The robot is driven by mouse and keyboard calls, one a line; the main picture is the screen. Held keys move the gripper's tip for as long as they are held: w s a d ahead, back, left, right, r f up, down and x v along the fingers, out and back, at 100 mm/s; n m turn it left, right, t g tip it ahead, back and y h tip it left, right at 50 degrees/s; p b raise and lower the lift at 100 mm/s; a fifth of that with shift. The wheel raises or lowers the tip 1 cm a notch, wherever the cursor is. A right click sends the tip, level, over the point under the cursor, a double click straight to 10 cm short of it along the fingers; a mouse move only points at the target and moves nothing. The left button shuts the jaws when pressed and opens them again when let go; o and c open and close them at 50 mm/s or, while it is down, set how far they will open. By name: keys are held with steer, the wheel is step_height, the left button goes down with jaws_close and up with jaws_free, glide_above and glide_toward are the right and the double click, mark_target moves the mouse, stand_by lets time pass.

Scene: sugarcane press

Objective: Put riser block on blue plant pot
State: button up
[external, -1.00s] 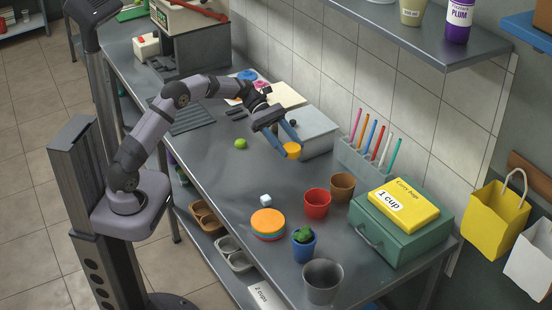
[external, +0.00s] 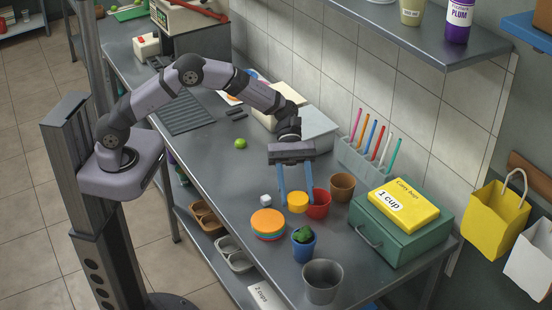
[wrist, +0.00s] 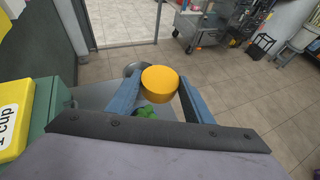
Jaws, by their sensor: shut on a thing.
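My gripper (external: 296,200) is shut on a round yellow-orange block, the riser block (external: 298,203), with one blue finger on each side of it. The block also shows between the fingers in the wrist view (wrist: 160,83). The blue plant pot (external: 303,251) stands upright on the metal bench with a green plant (external: 303,235) in its top. The held block is behind the pot in the external view, near the red pot. In the wrist view the plant (wrist: 146,111) shows just below the block, and the pot itself is mostly hidden.
A red pot (external: 318,206) and a brown pot (external: 342,187) stand close on the right. A metal cup (external: 323,282) stands in front, and a green case (external: 400,235) is at right.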

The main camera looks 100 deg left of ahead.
mark_target(303, 232)
steer(key=shift+w+a+f+n+t, duration=0.15)
steer(key=shift+w+f+n+t, duration=0.15)
steer(key=shift+w+f, duration=0.5)
steer(key=shift+w+a+f+p, duration=0.15)
steer(key=shift+f+p, duration=0.6)
steer(key=shift+f, duration=1.9)
steer(key=shift+w+a+f+p, duration=0.15)
steer(key=shift+f+p, duration=0.6)
steer(key=shift+f, duration=1.85)
steer(key=shift+s, duration=0.1)
steer(key=shift+f, duration=0.15)
steer(key=o, duration=1)
steer(key=shift+o, duration=0.2)
